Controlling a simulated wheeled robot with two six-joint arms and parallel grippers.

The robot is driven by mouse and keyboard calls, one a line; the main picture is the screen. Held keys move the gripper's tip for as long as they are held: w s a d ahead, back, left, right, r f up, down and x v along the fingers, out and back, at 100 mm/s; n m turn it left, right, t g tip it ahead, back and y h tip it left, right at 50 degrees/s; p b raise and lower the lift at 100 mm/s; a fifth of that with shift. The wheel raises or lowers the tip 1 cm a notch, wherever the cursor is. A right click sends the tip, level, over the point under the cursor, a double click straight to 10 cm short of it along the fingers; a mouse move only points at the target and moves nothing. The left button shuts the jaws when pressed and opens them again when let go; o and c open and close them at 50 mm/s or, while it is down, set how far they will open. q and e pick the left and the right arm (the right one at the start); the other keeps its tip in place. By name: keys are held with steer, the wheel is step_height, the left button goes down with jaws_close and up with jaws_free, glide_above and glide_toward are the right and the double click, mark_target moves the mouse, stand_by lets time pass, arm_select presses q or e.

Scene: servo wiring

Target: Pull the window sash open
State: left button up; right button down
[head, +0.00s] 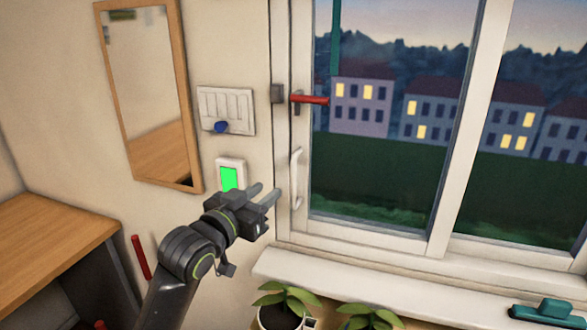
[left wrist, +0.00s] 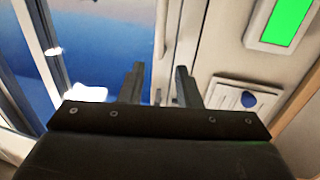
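The window sash (head: 299,40) is a white frame around a glass pane. Its left edge sits against the white window frame at the left, with no visible gap. A white vertical pull handle (head: 296,178) is on the sash's left stile. A red lever (head: 310,99) above it points right, roughly level. My left gripper (head: 267,190) is open and empty, just left of the pull handle in the head view, apart from it as far as I can tell. In the left wrist view, a pale bar, likely the handle (left wrist: 161,30), shows beyond the open fingers. My right gripper is not in view.
A green-lit wall panel (head: 229,178) and a switch plate (head: 226,110) with a blue knob are left of the window. A mirror (head: 188,110) hangs farther left. Potted plants (head: 281,310) stand below the sill (head: 370,284); a teal object (head: 545,311) lies at its right end.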

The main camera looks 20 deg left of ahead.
mark_target(292, 171)
arm_select(q)
steer(key=p+x, duration=0.2)
steer(key=x, duration=1)
steer(key=shift+w+d+f+p, duration=0.1)
steer(key=shift+w+p, duration=0.1)
steer(key=shift+p, duration=0.1)
steer(key=shift+c, duration=0.3)
jaws_close()
